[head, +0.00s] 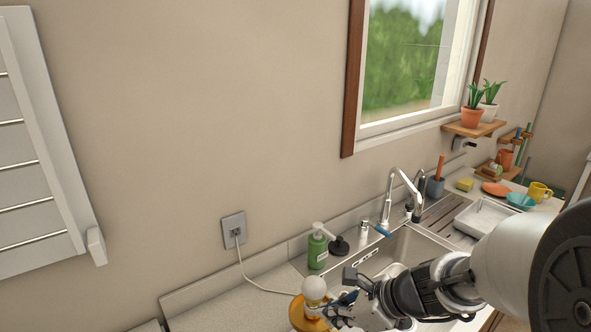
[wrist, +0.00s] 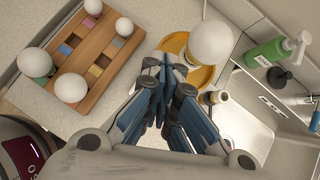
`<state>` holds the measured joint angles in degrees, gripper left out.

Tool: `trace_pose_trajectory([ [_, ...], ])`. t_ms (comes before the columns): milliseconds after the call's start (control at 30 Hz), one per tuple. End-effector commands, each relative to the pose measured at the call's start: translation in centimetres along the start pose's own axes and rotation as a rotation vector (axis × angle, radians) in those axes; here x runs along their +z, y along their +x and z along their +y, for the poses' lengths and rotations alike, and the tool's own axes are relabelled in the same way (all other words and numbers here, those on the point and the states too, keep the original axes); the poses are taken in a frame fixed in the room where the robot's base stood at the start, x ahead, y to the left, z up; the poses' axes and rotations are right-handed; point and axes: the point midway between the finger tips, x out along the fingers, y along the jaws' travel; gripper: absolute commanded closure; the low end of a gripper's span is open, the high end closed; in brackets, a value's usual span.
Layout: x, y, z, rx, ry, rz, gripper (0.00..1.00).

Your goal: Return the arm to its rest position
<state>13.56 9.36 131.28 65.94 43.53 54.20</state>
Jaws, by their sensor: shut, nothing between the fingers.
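My gripper (head: 345,308) is low in the head view, in front of the sink, with my arm reaching in from the right. In the wrist view my gripper (wrist: 172,72) has its blue-padded fingers together with nothing between them. The fingertips appear beside a white ball-shaped thing (wrist: 211,42) on a round yellow tray (wrist: 175,42). I cannot tell whether they touch the tray. In the head view the white ball (head: 314,288) and yellow tray (head: 299,318) are just left of my gripper, partly hidden by it.
A green soap bottle (head: 317,248) and faucet (head: 390,200) stand by the sink (head: 410,240). A wooden holder (wrist: 108,52) with several white balls lies on the counter. A white cord (head: 243,268) runs from the outlet. Dishes and a drying tray (head: 484,219) stand farther right.

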Motion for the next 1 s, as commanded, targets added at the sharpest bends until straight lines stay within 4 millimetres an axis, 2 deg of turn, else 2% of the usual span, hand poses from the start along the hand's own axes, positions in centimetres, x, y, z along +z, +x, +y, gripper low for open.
trace_pose_trajectory([
  [33,0.8,-1.3,1.9,0.015,-0.178,0.021,1.0],
  [167,1.2,-4.4,6.4,0.073,-0.648,0.102,1.0],
  [300,-0.2,-7.9,10.3,0.141,-1.135,0.213,1.0],
  [400,-1.8,-10.3,12.3,0.198,-1.463,0.312,1.0],
  [500,-3.5,-12.6,13.4,0.26,-1.739,0.415,1.0],
  [600,-4.9,-14.4,13.9,0.317,-1.942,0.508,1.0],
  [700,-5.9,-15.7,14.1,0.363,-2.068,0.575,1.0],
  [1000,-6.5,-16.5,14.1,0.396,-2.139,0.618,1.0],
])
